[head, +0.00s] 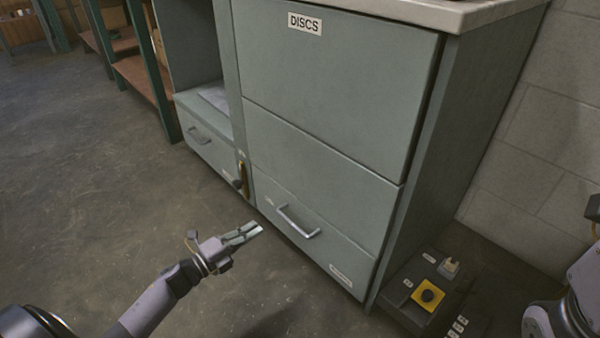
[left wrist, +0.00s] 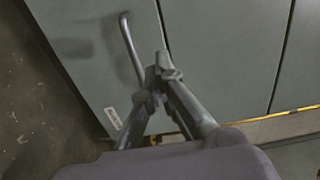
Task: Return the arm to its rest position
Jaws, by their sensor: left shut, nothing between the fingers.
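My left arm (head: 150,308) reaches in from the lower left of the head view. Its gripper (head: 258,229) is shut and empty, in front of the grey-green cabinet (head: 330,95) and left of the lower drawer's handle (head: 299,222). In the left wrist view the gripper fingers (left wrist: 158,72) are together, with the drawer handle (left wrist: 130,48) beyond them; I cannot tell the exact gap. Part of my right arm (head: 565,318) shows at the lower right edge of the head view; its gripper fingers are not visible.
The cabinet's large upper panel carries a DISCS label (head: 305,23). A dark control box with a yellow button plate (head: 428,295) stands on the floor right of the cabinet. A green-framed shelf (head: 140,75) stands at the back left. The floor at left (head: 70,170) is clear.

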